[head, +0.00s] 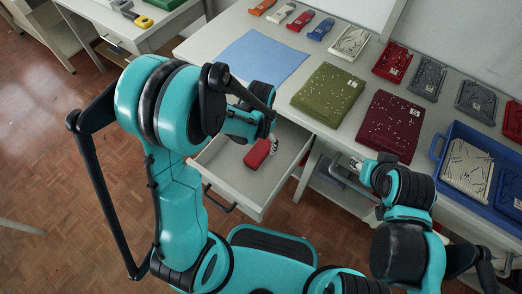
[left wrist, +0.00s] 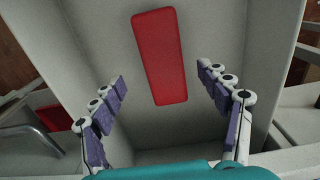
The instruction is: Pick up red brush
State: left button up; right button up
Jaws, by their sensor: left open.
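The red brush (head: 257,153) lies in the open drawer (head: 231,182), on the drawer floor. In the left wrist view the red brush (left wrist: 160,55) shows as a long red block between and ahead of the fingertips, with its far end at the top. My left gripper (head: 272,144) is over the drawer, close to the brush. In the left wrist view my left gripper (left wrist: 162,76) is open, with one finger on each side and nothing between the pads. My right gripper (head: 348,170) is by the table's front edge, partly hidden; its jaws are unclear.
The drawer walls stand close around my left gripper. On the table above are a blue cloth (head: 262,58), a green folded cloth (head: 328,94), a maroon folded cloth (head: 390,124) and a blue tray (head: 440,146). Several coloured brushes (head: 300,21) lie at the back.

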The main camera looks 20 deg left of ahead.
aim_at(261, 149)
pick_arm(q)
jog(key=f, duration=0.1)
jog(key=f+b, duration=0.1)
jog(key=f, duration=0.1)
jog(key=f+b, duration=0.1)
jog(key=shift+w+a+f, duration=0.1)
jog(key=shift+w+f, duration=0.25)
jog(key=shift+r, duration=0.1)
jog(key=c, duration=1.1)
